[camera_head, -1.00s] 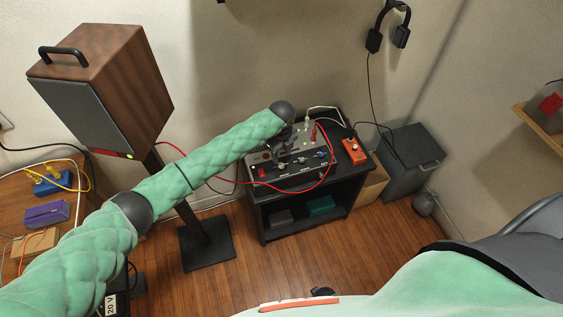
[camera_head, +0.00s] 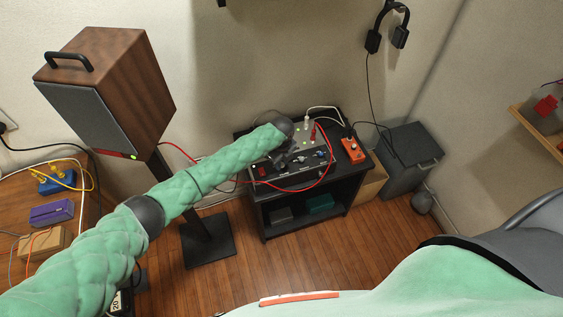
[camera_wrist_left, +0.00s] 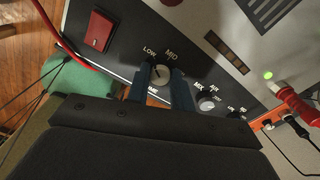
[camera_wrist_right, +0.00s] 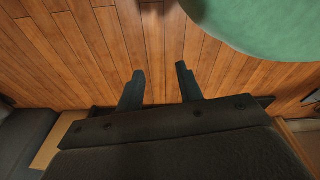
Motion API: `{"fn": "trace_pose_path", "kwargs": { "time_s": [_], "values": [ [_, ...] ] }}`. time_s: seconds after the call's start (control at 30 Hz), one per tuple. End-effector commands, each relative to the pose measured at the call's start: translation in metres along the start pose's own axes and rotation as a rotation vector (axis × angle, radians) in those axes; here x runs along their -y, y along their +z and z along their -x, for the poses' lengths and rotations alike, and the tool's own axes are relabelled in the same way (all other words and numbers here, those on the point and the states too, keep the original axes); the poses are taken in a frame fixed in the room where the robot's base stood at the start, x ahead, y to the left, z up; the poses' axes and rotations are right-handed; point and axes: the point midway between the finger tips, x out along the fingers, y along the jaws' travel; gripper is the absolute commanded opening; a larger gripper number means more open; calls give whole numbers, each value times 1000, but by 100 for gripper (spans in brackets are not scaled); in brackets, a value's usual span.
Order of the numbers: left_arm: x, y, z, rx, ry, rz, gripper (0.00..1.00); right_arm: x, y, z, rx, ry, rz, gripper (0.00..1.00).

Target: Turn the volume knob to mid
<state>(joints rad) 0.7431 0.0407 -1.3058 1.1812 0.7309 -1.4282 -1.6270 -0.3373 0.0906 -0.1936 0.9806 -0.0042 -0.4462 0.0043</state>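The amplifier (camera_head: 309,135) is a grey box with a dark control panel on a black stand. In the left wrist view its volume knob (camera_wrist_left: 160,74) is small and pale, with LOW and MID printed above it. Its dark pointer mark looks turned toward LOW. My left gripper (camera_wrist_left: 160,80) has one blue finger on each side of the knob, and both appear to touch it. In the head view my left gripper (camera_head: 281,160) is at the panel's left part. My right gripper (camera_wrist_right: 160,80) is open and empty above the wooden floor.
A red switch (camera_wrist_left: 98,31) and another knob (camera_wrist_left: 206,102) flank the volume knob. A red cable (camera_head: 333,160) loops around the amplifier's right side. An orange box (camera_head: 353,150) sits on the stand's right. A tall speaker (camera_head: 110,90) stands to the left.

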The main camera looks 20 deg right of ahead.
Motion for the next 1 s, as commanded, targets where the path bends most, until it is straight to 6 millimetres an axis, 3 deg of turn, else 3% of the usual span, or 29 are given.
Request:
{"fn": "trace_pose_path", "kwargs": {
  "time_s": [0.1, 0.37, 0.53, 0.77, 1.0],
  "values": [
    [0, 0, 0, 0, 0, 0, 0, -1, 0, 0, 0, 1, 0, 36],
    [0, 0, 0, 0, -1, -27, 0, -1, -2, -2, -1, 1, 0, 36],
    [1, 1, -2, 1, -1, -100, 0, 1, -18, -2, -15, 0, 0, 36],
    [0, 1, -3, 2, -1, -280, 0, 14, -48, 20, -2, -14, -11, 36],
    [1, 1, -3, 3, -1, -509, 0, 24, -77, 56, 23, -31, -25, 36]
  ]
}}
